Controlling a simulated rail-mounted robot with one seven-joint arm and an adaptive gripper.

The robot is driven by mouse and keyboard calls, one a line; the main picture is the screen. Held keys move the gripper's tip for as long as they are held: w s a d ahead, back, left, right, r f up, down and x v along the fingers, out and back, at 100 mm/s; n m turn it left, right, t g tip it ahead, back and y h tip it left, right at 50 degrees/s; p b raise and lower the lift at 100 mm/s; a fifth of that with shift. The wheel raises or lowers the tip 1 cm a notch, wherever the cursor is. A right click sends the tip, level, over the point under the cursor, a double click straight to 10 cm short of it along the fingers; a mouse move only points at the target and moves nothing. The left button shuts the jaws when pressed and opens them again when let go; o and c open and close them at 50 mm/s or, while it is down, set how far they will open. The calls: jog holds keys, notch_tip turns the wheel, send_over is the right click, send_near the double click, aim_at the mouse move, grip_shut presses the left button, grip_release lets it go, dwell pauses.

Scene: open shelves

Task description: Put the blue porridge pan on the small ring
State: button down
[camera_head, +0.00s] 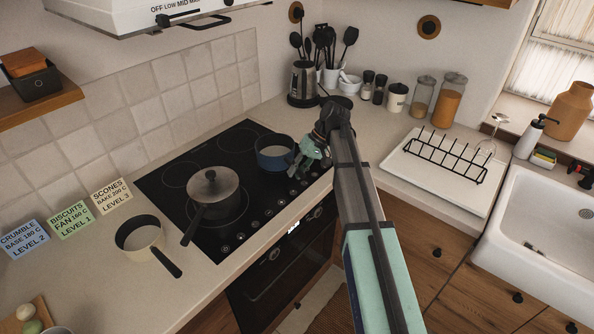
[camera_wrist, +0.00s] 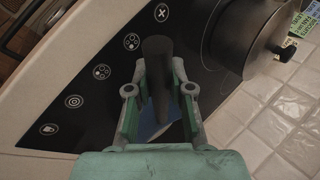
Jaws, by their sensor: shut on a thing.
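The blue porridge pan (camera_head: 275,153) is over the right part of the black hob (camera_head: 178,205), upright, with a pale inside. My gripper (camera_head: 305,160) is at its right side, shut on the dark handle. In the wrist view the handle (camera_wrist: 156,70) stands between the fingers (camera_wrist: 158,95), and a bit of the blue body (camera_wrist: 148,132) shows below it. I cannot tell whether the pan's base touches the glass. Faint rings (camera_head: 182,173) are marked at the back of the hob; any ring under the pan is hidden.
A lidded grey pot (camera_head: 213,188) sits on the front left of the hob, its handle toward the front. A cream pan (camera_head: 140,235) stands on the counter left of the hob. A kettle (camera_head: 303,84) and utensils stand behind right. The back of the hob is clear.

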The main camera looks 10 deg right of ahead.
jog(key=shift+f, duration=0.2)
jog(key=c, duration=1)
grip_release()
jog(key=shift+o, duration=0.2)
jog(key=shift+f, duration=0.1)
jog(key=v, duration=1.2)
jog(key=s+d+f+m+h, duration=0.1)
jog(key=s+d+f+m, duration=0.15)
jog(key=f, duration=0.65)
jog(key=s+d+f+m+h, duration=0.15)
jog(key=d+f, duration=0.25)
jog(key=f, duration=0.5)
jog(key=s+a+f+g+h+b, duration=0.1)
jog(key=s+a+f, duration=0.2)
jog(key=s+f, duration=1.2)
jog(key=s+a+f+g+h+b, duration=0.1)
jog(key=s+a+f+g, duration=0.1)
jog(key=s+f, duration=1.3)
jog(key=shift+s+a+f+g, duration=0.3)
jog(key=shift+a+f, duration=0.25)
jog(key=shift+f, duration=0.2)
jog(key=shift+o, duration=0.2)
jog(key=s+f+g+h, duration=0.1)
jog(key=s+f, duration=0.2)
jog(key=s, duration=0.7)
jog(key=s+f+n+h+b, duration=0.1)
jog(key=s+f, duration=0.2)
jog(key=s, duration=0.6)
jog(key=shift+s+g, duration=0.4)
